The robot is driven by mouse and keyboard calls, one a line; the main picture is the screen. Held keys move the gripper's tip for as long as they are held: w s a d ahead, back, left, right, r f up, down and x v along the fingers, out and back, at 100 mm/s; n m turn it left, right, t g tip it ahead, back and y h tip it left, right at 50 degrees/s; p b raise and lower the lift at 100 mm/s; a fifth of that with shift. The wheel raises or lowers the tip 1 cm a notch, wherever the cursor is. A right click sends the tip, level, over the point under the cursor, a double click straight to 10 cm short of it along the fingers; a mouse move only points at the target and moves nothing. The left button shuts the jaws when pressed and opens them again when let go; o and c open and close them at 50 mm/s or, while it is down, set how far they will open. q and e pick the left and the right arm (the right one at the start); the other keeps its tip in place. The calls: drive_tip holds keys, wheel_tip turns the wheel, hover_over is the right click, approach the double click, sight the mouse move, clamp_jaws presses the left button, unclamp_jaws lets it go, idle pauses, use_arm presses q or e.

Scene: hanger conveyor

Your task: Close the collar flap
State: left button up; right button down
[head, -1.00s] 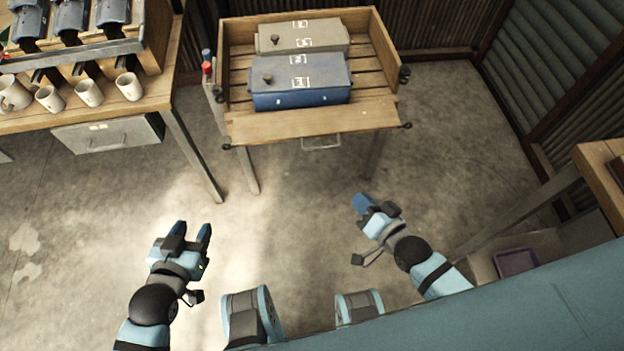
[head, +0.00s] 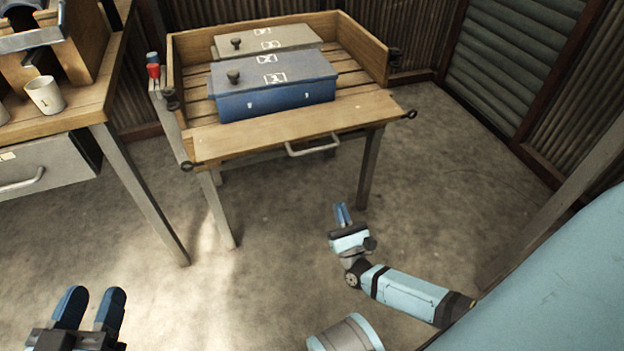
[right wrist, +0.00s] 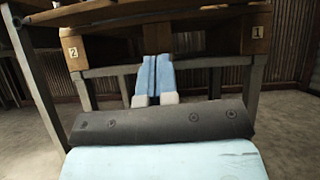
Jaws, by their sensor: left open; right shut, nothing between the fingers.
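The wooden collar (head: 180,75) stands on a slatted table, with its side and back walls upright. Its front board, the flap (head: 290,128), is folded down and lies almost flat along the table's front edge. My left gripper (head: 95,300) is open and empty at the lower left, well in front of the table and apart from the flap. My right gripper (head: 343,213) is shut and empty, low in front of the table's right leg and apart from the flap. Its closed blue fingers also show in the right wrist view (right wrist: 153,75), pointing toward wooden parts labelled 1 and 2.
A blue box (head: 275,97) and a grey box (head: 270,42) sit inside the collar. A metal handle (head: 312,147) juts out below the flap. A bench with a mug (head: 46,95) is at left. The floor ahead is clear.

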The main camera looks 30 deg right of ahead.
use_arm(q)
drive_tip(key=shift+w+a+r+m+t+h+b, duration=0.1)
drive_tip(key=shift+w+a+m+t+h+b, duration=0.35)
drive_tip(key=shift+m+b, duration=0.85)
use_arm(e)
drive_tip(key=w+d+r+m, duration=0.1)
drive_tip(key=w+d+r, duration=0.1)
drive_tip(key=w+r, duration=0.6)
drive_tip(key=shift+w+d+r, duration=0.2)
drive_tip(key=shift+w+r, duration=0.15)
drive_tip(key=shift+r, duration=0.3)
